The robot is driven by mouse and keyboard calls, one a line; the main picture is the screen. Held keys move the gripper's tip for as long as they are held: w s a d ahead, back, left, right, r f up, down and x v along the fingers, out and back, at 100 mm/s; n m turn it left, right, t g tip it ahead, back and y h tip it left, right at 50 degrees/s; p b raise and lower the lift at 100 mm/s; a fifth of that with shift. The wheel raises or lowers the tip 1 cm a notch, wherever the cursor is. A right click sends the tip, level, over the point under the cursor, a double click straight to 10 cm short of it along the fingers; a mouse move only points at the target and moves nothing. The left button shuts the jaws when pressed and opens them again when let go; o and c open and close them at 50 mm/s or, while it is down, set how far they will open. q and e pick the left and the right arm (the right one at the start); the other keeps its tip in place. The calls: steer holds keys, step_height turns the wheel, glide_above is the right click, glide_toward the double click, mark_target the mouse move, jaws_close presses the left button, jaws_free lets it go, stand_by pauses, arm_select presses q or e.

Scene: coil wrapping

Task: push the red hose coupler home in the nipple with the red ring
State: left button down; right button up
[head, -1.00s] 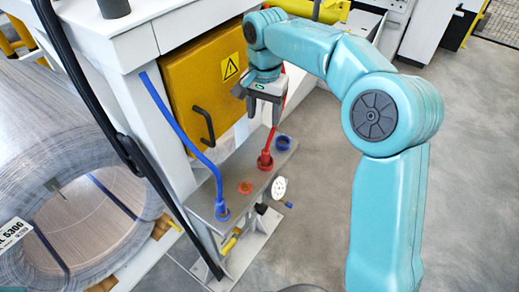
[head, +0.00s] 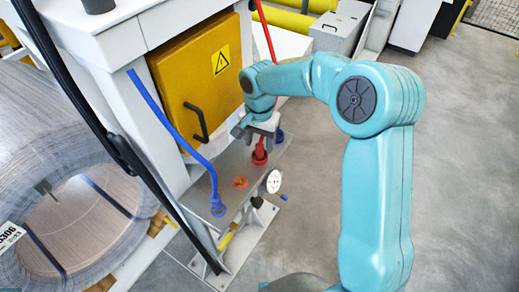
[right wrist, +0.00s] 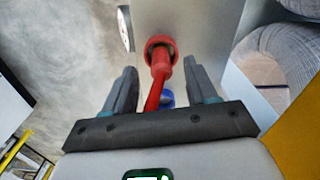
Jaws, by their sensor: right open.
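My right gripper (head: 258,133) is right above the coupler, fingers pointing down. In the right wrist view the gripper (right wrist: 161,78) is open, and the red coupler (right wrist: 160,64) and its hose show between the fingers without visible contact. A red ring shape shows around the coupler's far end there; I cannot tell whether it is its collar or the nipple. My left gripper is out of view.
The blue coupler (head: 217,207) with its hose is at the plate's near end, and a blue ring (head: 279,135) at its far end. A white gauge (head: 274,181) stands beside the plate. The yellow cabinet (head: 187,90) is behind. Open floor lies to the right.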

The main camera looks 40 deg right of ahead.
mark_target(260, 152)
step_height(260, 152, down, 3)
steer(key=shift+w+d+r, duration=0.1)
steer(key=shift+w, duration=0.05)
jaws_close()
